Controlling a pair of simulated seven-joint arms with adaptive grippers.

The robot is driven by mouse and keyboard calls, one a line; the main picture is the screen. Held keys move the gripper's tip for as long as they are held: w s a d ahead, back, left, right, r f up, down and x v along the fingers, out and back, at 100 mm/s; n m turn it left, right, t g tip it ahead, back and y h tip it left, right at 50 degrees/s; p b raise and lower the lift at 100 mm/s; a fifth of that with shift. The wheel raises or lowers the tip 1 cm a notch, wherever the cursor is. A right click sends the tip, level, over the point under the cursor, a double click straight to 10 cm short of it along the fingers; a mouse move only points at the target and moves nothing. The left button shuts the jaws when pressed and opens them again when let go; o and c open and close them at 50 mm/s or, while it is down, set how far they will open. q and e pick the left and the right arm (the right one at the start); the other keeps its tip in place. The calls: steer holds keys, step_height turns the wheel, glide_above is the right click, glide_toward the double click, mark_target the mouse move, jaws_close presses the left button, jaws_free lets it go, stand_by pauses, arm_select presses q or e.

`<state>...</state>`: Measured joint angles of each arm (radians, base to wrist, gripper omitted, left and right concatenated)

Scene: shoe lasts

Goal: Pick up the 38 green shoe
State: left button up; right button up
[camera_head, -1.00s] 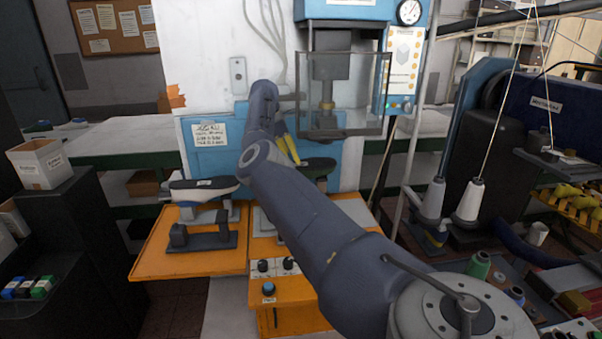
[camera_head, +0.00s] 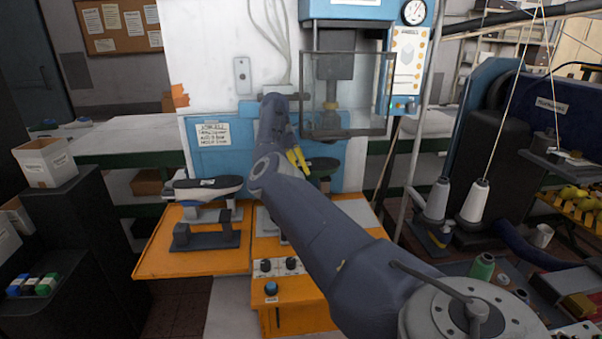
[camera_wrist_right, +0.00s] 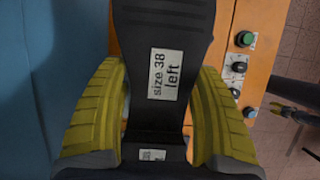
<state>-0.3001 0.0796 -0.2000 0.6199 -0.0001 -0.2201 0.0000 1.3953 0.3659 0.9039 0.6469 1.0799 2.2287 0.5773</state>
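A dark shoe last (camera_wrist_right: 160,35) shows sole up in the right wrist view, with a white label reading "size 38 left". In the head view it (camera_head: 322,166) stands at the back of the orange table, partly hidden by my right arm; its green colour is hard to make out. My right gripper (camera_wrist_right: 160,88) has its yellow fingers on both sides of the last's narrow part, with little visible gap. It also shows in the head view (camera_head: 297,158). What seems to be my left gripper (camera_wrist_right: 287,111) shows small at the wrist view's right edge; its opening is unclear.
Another dark last (camera_head: 205,187) rests on a stand on the orange table (camera_head: 190,262) to the left. A press with a clear guard (camera_head: 358,95) hangs close above my right gripper. Knobs (camera_head: 278,266) line the table's front. Thread cones (camera_head: 472,202) stand at right.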

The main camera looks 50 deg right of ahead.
steer(key=c, duration=1)
steer(key=shift+r, duration=0.1)
